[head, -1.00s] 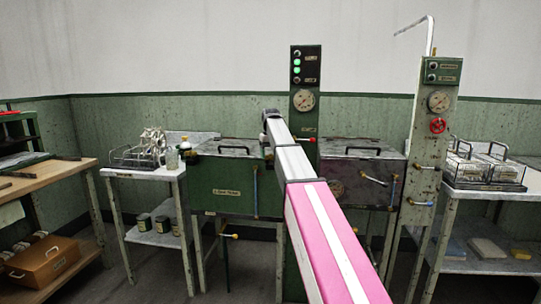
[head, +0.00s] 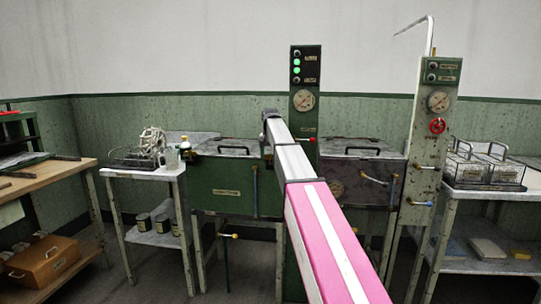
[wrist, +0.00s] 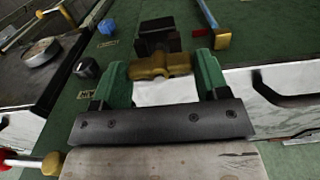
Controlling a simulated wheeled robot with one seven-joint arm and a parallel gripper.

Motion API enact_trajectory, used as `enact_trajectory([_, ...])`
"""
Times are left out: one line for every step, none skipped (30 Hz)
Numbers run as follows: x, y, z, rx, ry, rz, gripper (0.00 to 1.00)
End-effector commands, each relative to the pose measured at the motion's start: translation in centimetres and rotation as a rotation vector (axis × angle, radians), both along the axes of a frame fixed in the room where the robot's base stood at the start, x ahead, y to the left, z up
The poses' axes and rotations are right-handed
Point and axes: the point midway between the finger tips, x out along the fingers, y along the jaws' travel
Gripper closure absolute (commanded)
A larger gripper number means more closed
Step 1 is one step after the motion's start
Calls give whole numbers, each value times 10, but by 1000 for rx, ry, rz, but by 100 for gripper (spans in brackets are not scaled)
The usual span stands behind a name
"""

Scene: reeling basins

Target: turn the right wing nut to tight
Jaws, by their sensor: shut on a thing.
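A brass wing nut (wrist: 158,66) shows in the wrist view, in front of a black block (wrist: 158,35) on a green panel. My gripper (wrist: 163,70) has its two green fingers on either side of the wing nut and is shut on it. The head view does not show the wing nut or my fingers; my arm reaches toward the green basin (head: 222,190) and the green gauge column and hides that spot. How tight the nut is cannot be told.
A dark basin (head: 362,182) stands right of the gauge column (head: 304,75). A metal lid with a black handle (wrist: 285,93) lies close right of my fingers in the wrist view.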

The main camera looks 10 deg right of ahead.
Motion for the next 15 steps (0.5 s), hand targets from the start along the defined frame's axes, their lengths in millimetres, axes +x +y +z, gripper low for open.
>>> enact_trajectory([0, 0, 1, 0, -1, -4, 56])
enact_trajectory([0, 0, 1, 0, -1, -4, 56])
enact_trajectory([0, 0, 1, 0, -1, -4, 56])
enact_trajectory([0, 0, 1, 0, -1, -4, 56])
enact_trajectory([0, 0, 1, 0, -1, -4, 56])
enact_trajectory([0, 0, 1, 0, -1, -4, 56])
enact_trajectory([0, 0, 1, 0, -1, -4, 56])
enact_trajectory([0, 0, 1, 0, -1, -4, 56])
enact_trajectory([0, 0, 1, 0, -1, -4, 29])
enact_trajectory([0, 0, 1, 0, -1, -3, 19])
enact_trajectory([0, 0, 1, 0, -1, -3, 9])
enact_trajectory([0, 0, 0, 0, -1, -3, 6])
enact_trajectory([0, 0, 0, 0, -1, -3, 6])
enact_trajectory([0, 0, 0, 0, -1, -3, 6])
enact_trajectory([0, 0, 0, 0, -1, -2, 6])
